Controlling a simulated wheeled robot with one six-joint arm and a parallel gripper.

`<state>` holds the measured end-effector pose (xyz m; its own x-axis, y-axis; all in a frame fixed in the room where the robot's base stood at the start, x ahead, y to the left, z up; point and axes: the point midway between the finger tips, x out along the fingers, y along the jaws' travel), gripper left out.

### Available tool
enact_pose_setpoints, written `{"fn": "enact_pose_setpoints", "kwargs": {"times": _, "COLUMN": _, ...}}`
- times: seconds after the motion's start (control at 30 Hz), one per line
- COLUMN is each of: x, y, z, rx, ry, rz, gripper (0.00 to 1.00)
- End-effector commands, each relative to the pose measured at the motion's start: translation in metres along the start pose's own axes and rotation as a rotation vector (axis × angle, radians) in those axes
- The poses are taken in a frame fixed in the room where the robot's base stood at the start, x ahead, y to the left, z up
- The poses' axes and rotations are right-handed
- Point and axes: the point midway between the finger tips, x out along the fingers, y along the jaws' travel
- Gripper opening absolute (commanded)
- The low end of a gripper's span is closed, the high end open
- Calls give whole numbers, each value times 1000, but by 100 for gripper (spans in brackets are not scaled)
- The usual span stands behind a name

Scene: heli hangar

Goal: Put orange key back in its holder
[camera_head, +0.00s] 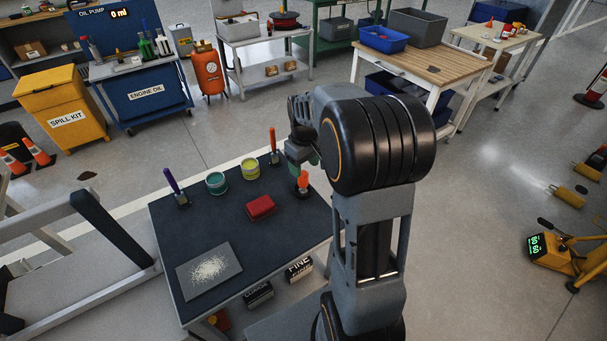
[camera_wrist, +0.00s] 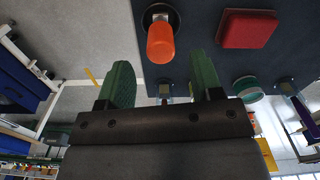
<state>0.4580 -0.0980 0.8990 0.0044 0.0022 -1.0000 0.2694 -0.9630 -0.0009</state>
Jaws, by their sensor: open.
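A short orange piece (camera_head: 303,180) stands on the dark table (camera_head: 215,225) near its right edge. In the wrist view its orange handle (camera_wrist: 161,43) rises by a metal neck from a round dark base. A taller orange handle (camera_head: 273,140) stands upright in a small dark holder (camera_head: 275,158) at the table's back. I cannot tell for sure which orange piece is the key. My gripper (camera_wrist: 160,72) is open and empty, its green fingers apart. In the head view my gripper (camera_head: 297,165) is just behind the short orange piece, partly hidden by my arm.
A purple handle (camera_head: 172,181) stands in a holder at the table's left. Beside it are a teal jar (camera_head: 216,183) and a yellow jar (camera_head: 250,168). A red block (camera_head: 261,207) lies mid-table, and a grey plate with white grains (camera_head: 209,270) lies at front left.

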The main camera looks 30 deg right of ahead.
Motion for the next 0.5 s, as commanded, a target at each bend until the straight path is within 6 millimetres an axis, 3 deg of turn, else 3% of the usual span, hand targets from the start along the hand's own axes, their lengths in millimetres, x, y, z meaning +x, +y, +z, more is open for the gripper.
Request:
{"fn": "enact_pose_setpoints", "kwargs": {"times": 0.1, "x": -22, "y": 0, "z": 0, "rx": 0, "ry": 3, "rz": 2, "gripper": 60}}
{"fn": "enact_pose_setpoints", "kwargs": {"times": 0.37, "x": -49, "y": -2, "z": 1, "rx": 3, "ry": 4, "rz": 2, "gripper": 60}}
{"fn": "enact_pose_setpoints", "kwargs": {"times": 0.5, "x": -63, "y": -28, "z": 17, "rx": 38, "ry": 41, "rz": 19, "gripper": 60}}
